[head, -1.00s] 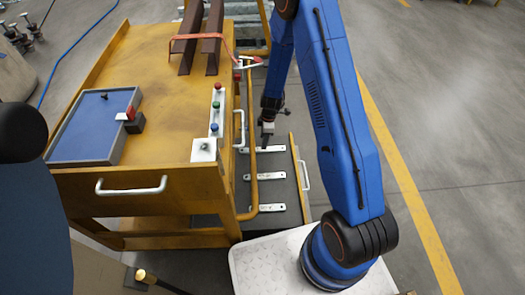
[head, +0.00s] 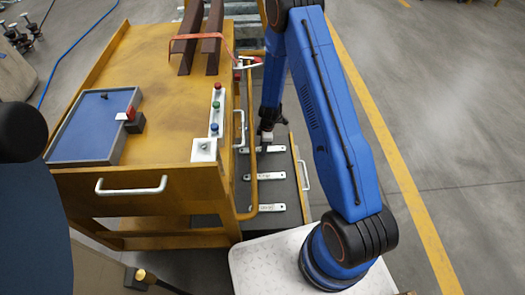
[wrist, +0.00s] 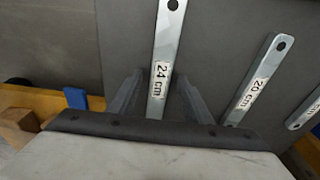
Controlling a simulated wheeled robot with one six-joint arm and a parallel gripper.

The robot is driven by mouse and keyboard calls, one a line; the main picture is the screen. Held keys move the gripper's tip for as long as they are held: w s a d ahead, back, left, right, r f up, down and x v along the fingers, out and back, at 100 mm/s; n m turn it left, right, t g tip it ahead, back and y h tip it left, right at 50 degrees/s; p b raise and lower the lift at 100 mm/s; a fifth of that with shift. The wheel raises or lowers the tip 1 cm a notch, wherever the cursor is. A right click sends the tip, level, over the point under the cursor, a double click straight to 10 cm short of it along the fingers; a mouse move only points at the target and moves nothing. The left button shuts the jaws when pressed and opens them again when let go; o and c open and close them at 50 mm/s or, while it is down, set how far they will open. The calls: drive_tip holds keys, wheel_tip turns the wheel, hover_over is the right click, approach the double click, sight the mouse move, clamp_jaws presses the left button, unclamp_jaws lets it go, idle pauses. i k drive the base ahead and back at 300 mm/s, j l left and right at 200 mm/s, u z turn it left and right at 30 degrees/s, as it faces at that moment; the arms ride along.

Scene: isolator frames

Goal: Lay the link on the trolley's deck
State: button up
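Several flat metal links lie in the open drawer at the trolley's right side. In the head view the far link (head: 276,149), the middle link (head: 268,176) and the near link (head: 268,208) lie apart in a row. My gripper (head: 266,147) is down at the far link. In the wrist view the link labelled "24 cm" (wrist: 166,45) lies between the fingers of my gripper (wrist: 158,92), which are open on either side of it. The link labelled "20 cm" (wrist: 260,75) lies to the right. The trolley's yellow deck (head: 155,65) is left of the drawer.
On the deck are a blue tray (head: 88,128), a strip of push buttons (head: 216,108) and brown steel beams (head: 212,55) under an orange strap. Rails and a handle (head: 239,128) stand between deck and drawer. The deck's middle is clear.

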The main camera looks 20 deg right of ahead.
sight(172, 128)
drive_tip(key=k+l, duration=0.15)
drive_tip(key=l, duration=0.25)
drive_tip(key=k+l, duration=0.15)
drive_tip(key=l, duration=0.2)
drive_tip(key=k+l, duration=0.1)
drive_tip(key=l, duration=0.3)
drive_tip(key=k+l, duration=0.15)
drive_tip(key=l, duration=0.2)
drive_tip(key=z, duration=0.05)
